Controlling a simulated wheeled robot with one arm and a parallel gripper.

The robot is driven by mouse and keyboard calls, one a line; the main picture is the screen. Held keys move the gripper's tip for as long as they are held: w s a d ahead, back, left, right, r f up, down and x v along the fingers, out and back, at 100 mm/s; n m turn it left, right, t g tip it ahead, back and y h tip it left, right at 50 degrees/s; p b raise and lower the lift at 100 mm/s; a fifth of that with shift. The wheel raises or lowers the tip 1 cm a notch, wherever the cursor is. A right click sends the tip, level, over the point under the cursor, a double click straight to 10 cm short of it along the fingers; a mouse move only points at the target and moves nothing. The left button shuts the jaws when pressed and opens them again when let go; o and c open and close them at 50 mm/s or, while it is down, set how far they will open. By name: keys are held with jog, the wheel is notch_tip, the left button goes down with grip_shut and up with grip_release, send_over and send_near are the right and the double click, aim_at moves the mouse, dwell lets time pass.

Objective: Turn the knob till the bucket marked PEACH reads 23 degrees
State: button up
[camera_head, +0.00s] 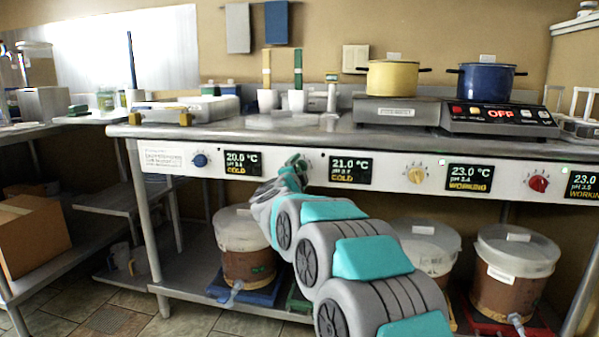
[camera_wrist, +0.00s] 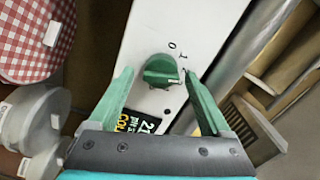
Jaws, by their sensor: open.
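The control panel (camera_head: 400,171) runs along the table's front edge with several knobs and displays. The green knob (camera_wrist: 162,70) sits between the two fingers of my gripper (camera_wrist: 160,77) in the wrist view. The jaws are open, with a gap on each side of the knob. Buckets (camera_head: 247,255) stand on the shelf below; I cannot read PEACH on any label.
A blue knob (camera_head: 200,160) has a display reading 20.0, COLD. A yellow knob (camera_head: 415,174) and a red knob (camera_head: 538,183) have displays reading 23.0, WORKING.

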jog(key=shift+v, duration=0.8)
jog(key=v, duration=0.6)
jog(key=shift+s+a, duration=0.1)
jog(key=shift+s, duration=0.05)
